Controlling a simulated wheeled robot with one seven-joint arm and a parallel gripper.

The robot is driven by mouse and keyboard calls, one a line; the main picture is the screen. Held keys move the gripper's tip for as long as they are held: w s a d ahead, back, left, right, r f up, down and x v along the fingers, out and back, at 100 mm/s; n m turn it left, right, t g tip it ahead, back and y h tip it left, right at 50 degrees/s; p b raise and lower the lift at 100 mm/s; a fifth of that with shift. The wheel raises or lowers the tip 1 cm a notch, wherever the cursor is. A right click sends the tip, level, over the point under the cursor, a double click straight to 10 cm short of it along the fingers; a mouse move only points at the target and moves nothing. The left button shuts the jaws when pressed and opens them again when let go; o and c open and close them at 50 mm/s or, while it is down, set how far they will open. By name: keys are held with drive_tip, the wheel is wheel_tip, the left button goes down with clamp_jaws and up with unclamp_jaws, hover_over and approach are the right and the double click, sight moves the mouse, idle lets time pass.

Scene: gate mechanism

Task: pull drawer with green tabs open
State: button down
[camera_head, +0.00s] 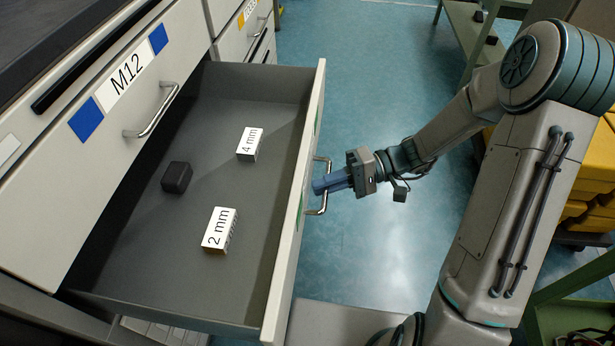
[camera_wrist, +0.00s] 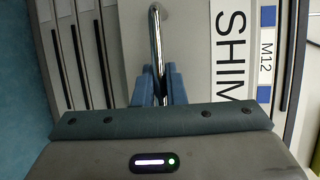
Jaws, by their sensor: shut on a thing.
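The open drawer (camera_head: 291,230) stands far out of the cabinet, with its grey inside in full view from above. Thin green edges show on its front panel, which is seen almost edge-on. Its metal bar handle (camera_head: 324,205) is on the outer face. My gripper (camera_head: 322,185) is shut on this handle, its blue fingers around the bar. In the wrist view the handle (camera_wrist: 156,35) runs down between the blue fingers (camera_wrist: 158,90). A label with the letters "SHIM" (camera_wrist: 230,50) is beside the handle; its lower end is cut off by my gripper.
In the drawer lie a "2 mm" box (camera_head: 220,230), a "4 mm" box (camera_head: 249,145) and a dark block (camera_head: 177,177). The shut M12 drawer (camera_head: 190,30) with blue tabs is above. Blue floor (camera_head: 350,90) is clear ahead; yellow bins (camera_head: 592,170) are at right.

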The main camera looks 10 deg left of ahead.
drive_tip(key=shift+w+d, duration=0.1)
drive_tip(key=shift+d, duration=0.6)
drive_tip(key=c, duration=1.8)
unclamp_jaws()
drive_tip(key=shift+o, duration=0.2)
drive_tip(key=p+v, duration=0.2)
drive_tip(key=v, duration=1.2)
drive_tip(key=shift+p, duration=0.35)
drive_tip(key=shift+s+a, duration=0.1)
drive_tip(key=shift+s, duration=0.1)
